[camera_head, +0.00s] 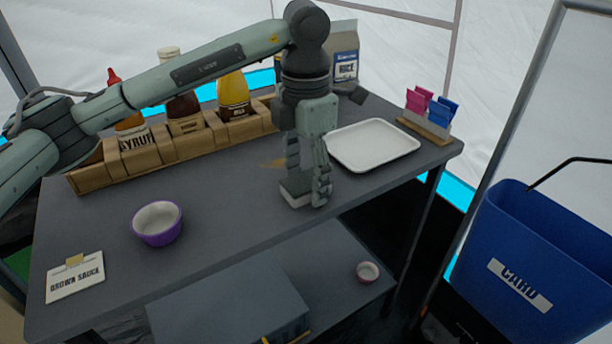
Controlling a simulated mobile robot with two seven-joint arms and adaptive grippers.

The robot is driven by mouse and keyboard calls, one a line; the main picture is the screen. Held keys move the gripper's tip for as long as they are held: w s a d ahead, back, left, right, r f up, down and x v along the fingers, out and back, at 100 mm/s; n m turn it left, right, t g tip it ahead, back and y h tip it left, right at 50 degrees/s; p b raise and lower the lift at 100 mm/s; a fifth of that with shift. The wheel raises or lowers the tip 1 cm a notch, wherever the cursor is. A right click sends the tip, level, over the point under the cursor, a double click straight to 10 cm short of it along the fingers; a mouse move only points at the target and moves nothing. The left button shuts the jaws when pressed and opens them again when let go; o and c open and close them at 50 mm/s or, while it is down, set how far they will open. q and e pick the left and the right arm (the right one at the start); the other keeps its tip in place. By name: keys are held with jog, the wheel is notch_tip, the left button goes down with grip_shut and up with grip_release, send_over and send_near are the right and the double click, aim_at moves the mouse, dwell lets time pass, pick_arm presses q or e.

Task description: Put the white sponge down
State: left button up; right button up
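My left gripper (308,192) points straight down over the grey table, left of the white tray. Its two fingers stand apart with the white sponge (296,198) between their tips, and they look shut on it. The sponge is small and pale, partly hidden by the fingers. It is at or just above the table top; I cannot tell whether it touches. My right gripper is not in view.
A wooden rack (160,150) of sauce bottles stands behind, left. A white tray (372,144) and a packet holder (424,127) stand right. A purple bowl (157,223) and a sign (75,277) are at left. Bare table lies between bowl and gripper.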

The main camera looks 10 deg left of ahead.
aim_at(306, 180)
pick_arm(q)
jog(key=shift+r+p, duration=0.3)
notch_tip(306, 180, up, 12)
jog(key=shift+f, duration=0.15)
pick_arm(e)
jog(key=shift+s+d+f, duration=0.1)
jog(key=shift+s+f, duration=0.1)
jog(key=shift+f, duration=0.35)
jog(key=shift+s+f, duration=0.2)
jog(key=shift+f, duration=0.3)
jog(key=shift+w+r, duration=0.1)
